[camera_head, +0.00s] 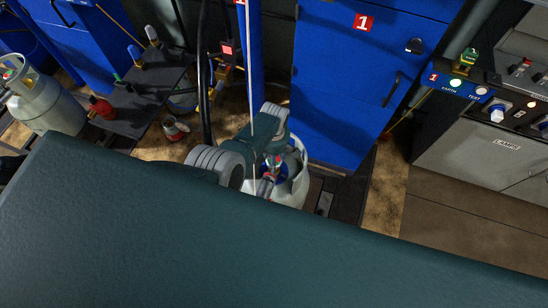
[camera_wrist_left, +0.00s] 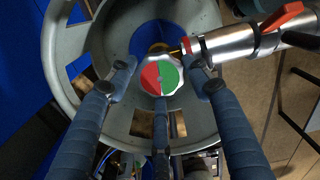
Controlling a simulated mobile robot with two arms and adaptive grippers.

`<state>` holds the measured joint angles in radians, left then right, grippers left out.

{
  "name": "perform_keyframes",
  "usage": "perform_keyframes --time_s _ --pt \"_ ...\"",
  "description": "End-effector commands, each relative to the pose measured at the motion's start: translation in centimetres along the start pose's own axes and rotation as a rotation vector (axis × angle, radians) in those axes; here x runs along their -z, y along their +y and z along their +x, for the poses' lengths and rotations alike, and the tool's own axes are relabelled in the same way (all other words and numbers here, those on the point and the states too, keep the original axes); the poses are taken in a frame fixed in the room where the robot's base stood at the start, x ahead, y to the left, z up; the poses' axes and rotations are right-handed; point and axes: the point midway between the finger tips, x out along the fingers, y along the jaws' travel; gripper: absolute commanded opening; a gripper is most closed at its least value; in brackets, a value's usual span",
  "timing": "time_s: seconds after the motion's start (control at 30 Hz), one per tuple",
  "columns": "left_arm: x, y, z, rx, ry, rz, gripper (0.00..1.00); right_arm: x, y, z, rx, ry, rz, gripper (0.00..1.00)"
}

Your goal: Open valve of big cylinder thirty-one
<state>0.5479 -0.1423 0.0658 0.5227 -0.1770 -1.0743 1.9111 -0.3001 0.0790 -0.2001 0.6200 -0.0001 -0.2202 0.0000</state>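The big cylinder (camera_head: 299,186) is a pale grey gas cylinder with a collar at its top, partly hidden by my left arm in the head view. In the left wrist view its round collar (camera_wrist_left: 207,122) surrounds a valve knob (camera_wrist_left: 161,76) with a red half and a green half. My left gripper (camera_wrist_left: 160,82) has its three blue-grey fingers spread around the knob, pointing into the collar. Small gaps show at the side fingers; I cannot tell if the near finger touches. No number is readable on the cylinder. My right gripper is out of view.
A metal fitting with a red lever (camera_wrist_left: 283,17) lies right of the knob. A blue cabinet (camera_head: 350,95) stands behind the cylinder. A control panel (camera_head: 490,105) is at the right. Another grey cylinder (camera_head: 47,104) and a dark low bench (camera_head: 135,105) are at the left.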

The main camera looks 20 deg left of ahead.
Motion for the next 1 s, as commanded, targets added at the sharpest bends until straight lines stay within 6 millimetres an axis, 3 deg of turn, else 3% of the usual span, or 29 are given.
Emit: perform_keyframes --time_s 0.1,0.53,1.0 --pt "-0.01 0.14 -0.09 -0.003 0.000 0.000 0.69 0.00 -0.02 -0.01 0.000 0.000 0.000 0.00" --pt "0.08 0.05 -0.03 -0.001 0.002 0.084 0.69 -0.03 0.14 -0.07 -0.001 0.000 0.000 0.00" --pt "0.14 0.09 0.06 -0.001 0.004 0.809 0.69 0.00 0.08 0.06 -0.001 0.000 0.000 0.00"
